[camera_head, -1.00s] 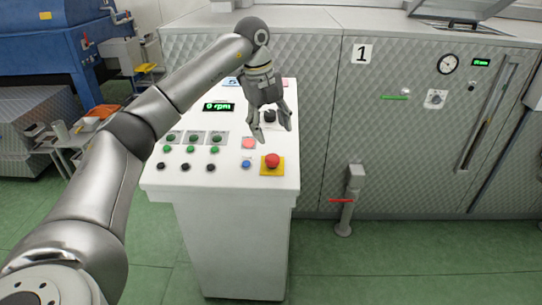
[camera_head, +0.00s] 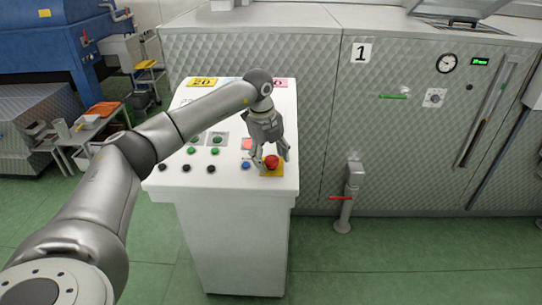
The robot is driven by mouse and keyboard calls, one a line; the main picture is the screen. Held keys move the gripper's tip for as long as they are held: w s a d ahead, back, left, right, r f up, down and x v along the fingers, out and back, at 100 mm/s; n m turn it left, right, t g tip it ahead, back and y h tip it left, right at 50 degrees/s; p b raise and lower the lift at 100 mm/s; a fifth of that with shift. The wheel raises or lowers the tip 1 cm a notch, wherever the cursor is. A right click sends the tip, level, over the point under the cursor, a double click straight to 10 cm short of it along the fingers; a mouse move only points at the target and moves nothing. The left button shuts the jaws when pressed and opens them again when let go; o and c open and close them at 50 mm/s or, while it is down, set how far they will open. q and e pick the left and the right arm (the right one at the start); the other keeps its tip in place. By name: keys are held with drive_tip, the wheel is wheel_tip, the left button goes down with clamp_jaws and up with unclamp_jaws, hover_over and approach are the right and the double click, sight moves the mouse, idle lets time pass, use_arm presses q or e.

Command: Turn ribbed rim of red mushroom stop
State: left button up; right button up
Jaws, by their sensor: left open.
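The red mushroom stop (camera_head: 271,162) sits on a yellow square plate (camera_head: 272,173) at the right front of the white sloped control console (camera_head: 222,240). My left gripper (camera_head: 271,160) is open and points down at the stop. One fingertip shows to the left of the red head and one to the right. I cannot tell whether the fingers touch the rim. The ribs are too small to make out. My right gripper is not in view.
A quilted metal machine (camera_head: 320,120) stands behind. A red-handled valve (camera_head: 344,199) is to the right.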

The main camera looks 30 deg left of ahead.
use_arm(q)
drive_tip(key=shift+c, duration=0.5)
drive_tip(key=c, duration=0.9)
drive_tip(key=shift+c, duration=0.2)
drive_tip(key=shift+r+m, duration=0.1)
drive_tip(key=shift+m, duration=0.2)
drive_tip(key=m+p, duration=0.1)
drive_tip(key=m, duration=0.1)
drive_tip(key=shift+w+d+m+g, duration=0.1)
drive_tip(key=shift+m+g, duration=0.2)
drive_tip(key=m+y, duration=0.1)
drive_tip(key=m, duration=0.3)
drive_tip(key=shift+g, duration=0.3)
drive_tip(key=shift+m+p, duration=0.3)
drive_tip(key=shift+m, duration=0.1)
